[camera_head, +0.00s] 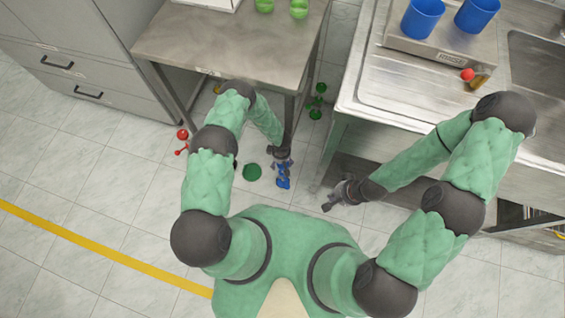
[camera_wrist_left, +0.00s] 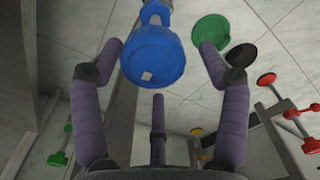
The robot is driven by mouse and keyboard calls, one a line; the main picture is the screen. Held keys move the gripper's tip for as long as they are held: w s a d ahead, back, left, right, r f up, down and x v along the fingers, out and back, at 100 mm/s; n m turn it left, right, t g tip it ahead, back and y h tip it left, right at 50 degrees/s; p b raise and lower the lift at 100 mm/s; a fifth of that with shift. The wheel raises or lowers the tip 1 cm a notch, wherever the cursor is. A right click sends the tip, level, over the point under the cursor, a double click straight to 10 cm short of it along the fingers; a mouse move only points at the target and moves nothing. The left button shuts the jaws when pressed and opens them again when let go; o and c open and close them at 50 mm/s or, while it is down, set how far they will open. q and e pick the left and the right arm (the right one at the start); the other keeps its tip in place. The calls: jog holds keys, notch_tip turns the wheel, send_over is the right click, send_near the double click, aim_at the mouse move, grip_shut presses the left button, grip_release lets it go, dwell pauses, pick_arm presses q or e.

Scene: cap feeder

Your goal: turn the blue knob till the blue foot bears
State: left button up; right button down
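The blue knob (camera_wrist_left: 153,60) is a wide faceted disc with a small pale square mark, near the top middle of the left wrist view. A narrower blue part (camera_wrist_left: 158,12) shows behind it. My left gripper (camera_wrist_left: 161,47) is open, its fingers on either side of the knob with gaps visible. In the head view the blue parts (camera_head: 283,182) are small, just below my left gripper (camera_head: 281,158) by the table leg. I cannot tell which part is the foot or whether it touches the floor. My right gripper (camera_head: 333,199) is to the right, away from them; its fingers are unclear.
A green disc (camera_head: 252,172) lies on the floor left of the blue parts. Red knobs (camera_head: 182,135) and green knobs (camera_head: 316,101) stand at other legs. The steel table (camera_head: 225,45) is above, the sink bench (camera_head: 385,95) to the right. Open floor lies at lower left.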

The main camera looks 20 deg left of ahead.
pick_arm(q)
jog(key=shift+d, duration=0.1)
jog(key=shift+r, duration=0.1)
jog(key=shift+r, duration=0.25)
notch_tip(320, 180, up, 11)
jog(key=shift+r, duration=0.2)
dwell(0.9)
